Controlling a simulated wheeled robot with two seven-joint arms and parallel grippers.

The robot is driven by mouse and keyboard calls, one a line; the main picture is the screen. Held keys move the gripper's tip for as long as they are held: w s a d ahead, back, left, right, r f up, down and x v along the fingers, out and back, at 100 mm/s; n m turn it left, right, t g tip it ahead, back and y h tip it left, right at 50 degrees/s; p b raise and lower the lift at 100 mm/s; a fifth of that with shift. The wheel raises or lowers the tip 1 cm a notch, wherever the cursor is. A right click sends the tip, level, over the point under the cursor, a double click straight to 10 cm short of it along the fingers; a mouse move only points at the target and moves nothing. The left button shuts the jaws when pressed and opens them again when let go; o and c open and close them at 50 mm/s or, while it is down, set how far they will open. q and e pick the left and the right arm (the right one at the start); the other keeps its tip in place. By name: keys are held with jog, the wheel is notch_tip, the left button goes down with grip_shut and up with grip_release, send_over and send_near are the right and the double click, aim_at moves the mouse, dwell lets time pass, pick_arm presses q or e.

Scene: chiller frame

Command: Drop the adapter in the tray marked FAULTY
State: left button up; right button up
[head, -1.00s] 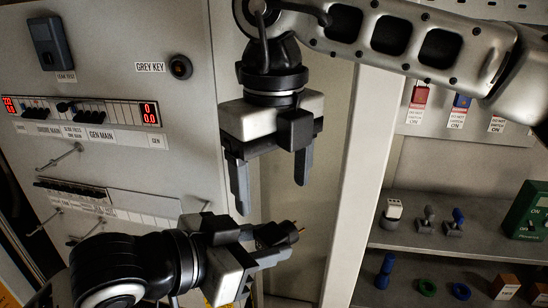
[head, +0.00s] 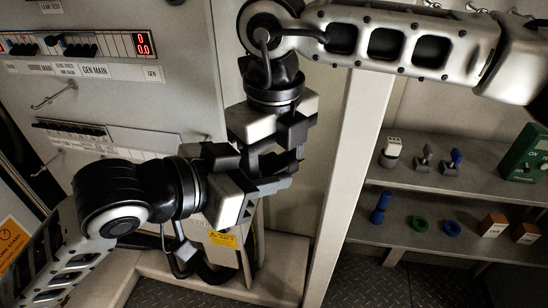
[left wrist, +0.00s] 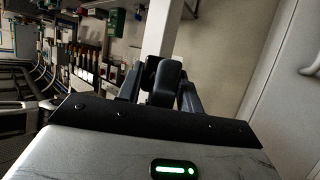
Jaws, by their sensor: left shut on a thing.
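The adapter (left wrist: 170,84) is a dark block between my left gripper's fingers in the left wrist view. In the head view it is mostly hidden among the two grippers. My left gripper (head: 275,180) is shut on it, reaching in from the left. My right gripper (head: 273,158) hangs pointing down from above, its fingers overlapping the left gripper's fingertips in the picture. Whether the right fingers touch the adapter or are closed is hidden. No tray marked FAULTY can be made out in either view.
A grey cabinet panel (head: 140,85) with switches and red displays stands at the left. A pale upright post (head: 348,170) stands right of the grippers. Beyond it, shelves (head: 440,190) hold a white plug, keys, rings, small boxes and a green box (head: 524,155).

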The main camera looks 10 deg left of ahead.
jog(key=c, duration=0.6)
pick_arm(q)
jog(key=o, duration=1.2)
